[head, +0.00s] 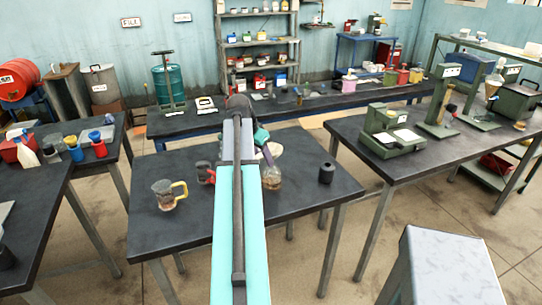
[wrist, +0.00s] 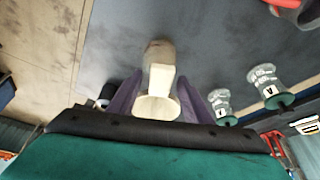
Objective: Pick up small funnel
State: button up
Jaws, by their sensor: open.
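A cream funnel (wrist: 156,88) stands between the two purple fingers of my gripper (wrist: 161,78) in the wrist view, its round mouth facing the camera. The fingers are apart on either side of it; I cannot tell whether either touches it. A glass flask (wrist: 159,50) with brownish contents shows just beyond the funnel, which appears to sit in the flask's neck. In the head view my gripper (head: 265,151) is over the middle table, just above the flask (head: 271,178). My arm and gripper partly hide the funnel there.
On the middle table (head: 300,205), a jug with a yellow handle (head: 167,195) and a red-handled vessel (head: 205,172) stand to the left. A black cylinder (head: 327,173) stands to the right. The wrist view shows two glass vessels marked A (wrist: 267,84) (wrist: 221,104).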

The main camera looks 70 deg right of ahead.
jog(key=shift+p+x, duration=0.6)
jog(key=shift+x, duration=1.2)
jog(key=shift+c, duration=0.4)
jog(key=c, duration=1.1)
